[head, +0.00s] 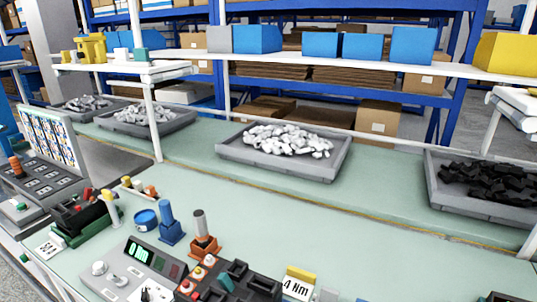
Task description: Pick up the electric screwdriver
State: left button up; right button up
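No gripper of mine shows clearly in the head view. Two upright handle-shaped tools stand on the green bench at lower left of centre. One is a blue tool (166,218) in a blue base. The other is a grey-topped tool (200,225) in an orange-brown base, just right of it. I cannot tell for sure which of them is the electric screwdriver. Both stand free, with nothing gripping them.
A test unit with a green display (144,252) and a dark fixture (235,280) stand in front. A "4 Nm" sign (297,287) is to their right. A grey tray of white parts (285,148) and a tray of black parts (485,185) lie behind. The right bench is mostly clear.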

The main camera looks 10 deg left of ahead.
aim_at(202, 234)
jog(key=j+u, duration=0.25)
jog(key=u, duration=0.2)
jog(key=i+j+u, duration=0.1)
jog(key=u, duration=0.35)
jog(key=i+j+u, duration=0.15)
jog(key=u, duration=0.3)
jog(key=i+j+z, duration=0.3)
jog(key=j, duration=0.25)
jog(key=i+j+z, duration=0.2)
jog(key=j+z, duration=0.1)
jog(key=z, duration=1.2)
jog(key=k+j, duration=0.1)
jog(key=j, duration=0.35)
jog(key=k+j, duration=0.1)
jog(key=j, duration=0.3)
jog(key=j+z, duration=0.1)
jog(key=j, duration=0.35)
jog(key=k, duration=0.05)
